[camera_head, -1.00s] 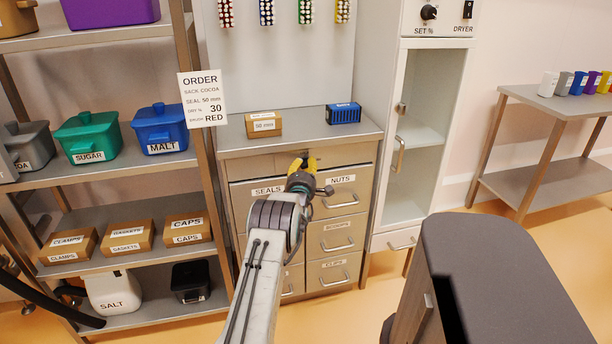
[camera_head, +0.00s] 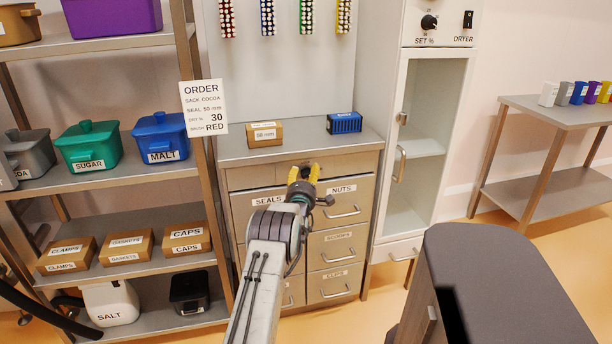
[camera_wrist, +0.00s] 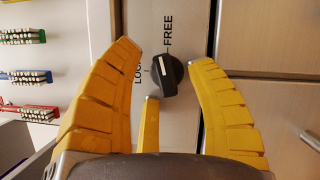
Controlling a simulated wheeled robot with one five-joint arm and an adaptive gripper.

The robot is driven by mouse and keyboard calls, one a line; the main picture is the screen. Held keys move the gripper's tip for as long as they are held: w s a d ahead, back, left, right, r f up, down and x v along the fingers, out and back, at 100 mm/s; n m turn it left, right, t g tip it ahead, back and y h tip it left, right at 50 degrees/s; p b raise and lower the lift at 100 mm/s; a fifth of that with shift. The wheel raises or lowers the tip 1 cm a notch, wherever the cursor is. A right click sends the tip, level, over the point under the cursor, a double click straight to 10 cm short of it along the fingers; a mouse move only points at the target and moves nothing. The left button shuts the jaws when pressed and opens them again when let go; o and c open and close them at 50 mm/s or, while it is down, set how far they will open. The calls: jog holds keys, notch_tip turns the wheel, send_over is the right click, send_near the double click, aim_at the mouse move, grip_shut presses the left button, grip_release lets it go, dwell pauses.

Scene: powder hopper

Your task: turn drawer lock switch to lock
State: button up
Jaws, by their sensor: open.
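The drawer lock switch (camera_wrist: 170,80) is a round black knob with a short white mark, on a pale metal panel in the wrist view. A LOCK label (camera_wrist: 138,66) and a FREE label (camera_wrist: 168,38) are printed beside it, partly covered. In the head view my gripper (camera_head: 304,174) is before the cabinet's upper front and hides the switch.
The drawer cabinet (camera_head: 245,178) has labelled drawers and handles below. A cardboard box (camera_head: 265,134) and a blue box (camera_head: 344,123) stand on its top. A shelf rack (camera_head: 200,150) stands close on the left, a glass-door dryer (camera_head: 425,130) on the right.

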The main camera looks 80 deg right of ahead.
jog(key=shift+a, duration=0.1)
jog(key=a+f, duration=0.1)
jog(key=a, duration=1)
jog(key=shift+a, duration=0.35)
jog(key=shift+o, duration=0.3)
jog(key=shift+f, duration=0.1)
